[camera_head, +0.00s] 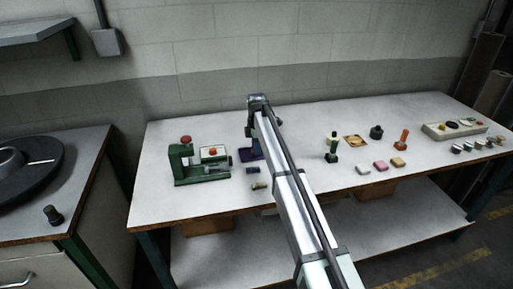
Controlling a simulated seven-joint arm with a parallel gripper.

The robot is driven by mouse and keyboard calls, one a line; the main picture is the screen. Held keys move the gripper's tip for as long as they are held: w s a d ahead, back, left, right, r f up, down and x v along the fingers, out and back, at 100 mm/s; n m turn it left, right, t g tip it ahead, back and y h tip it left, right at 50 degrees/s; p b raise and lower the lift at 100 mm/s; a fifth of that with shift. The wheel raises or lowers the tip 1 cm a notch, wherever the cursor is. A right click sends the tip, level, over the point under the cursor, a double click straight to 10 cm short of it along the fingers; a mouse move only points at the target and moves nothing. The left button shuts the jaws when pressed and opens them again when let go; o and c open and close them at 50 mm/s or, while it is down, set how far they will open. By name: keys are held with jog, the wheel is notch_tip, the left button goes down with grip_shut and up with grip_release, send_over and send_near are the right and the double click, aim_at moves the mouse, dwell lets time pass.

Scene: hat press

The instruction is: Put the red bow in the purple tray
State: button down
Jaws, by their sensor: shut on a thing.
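My gripper (251,132) points down at the left-middle of the bench, at the far end of my arm, directly above or just behind the purple tray (250,156). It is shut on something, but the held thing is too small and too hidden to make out. The purple tray lies flat on the bench, and my arm covers part of it. I cannot pick out the red bow for certain.
The green press (200,175) stands left of the tray. Small dark blue (252,170) and tan (259,186) blocks lie in front of it. Right of my arm are several small blocks, spools and a pale tray (432,131). The bench (300,110) is clear behind my arm.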

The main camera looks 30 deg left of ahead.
jog(key=c, duration=0.9)
grip_release()
jog(key=shift+f, duration=0.1)
notch_tip(320, 180, up, 12)
jog(key=shift+r, duration=0.15)
dwell(0.3)
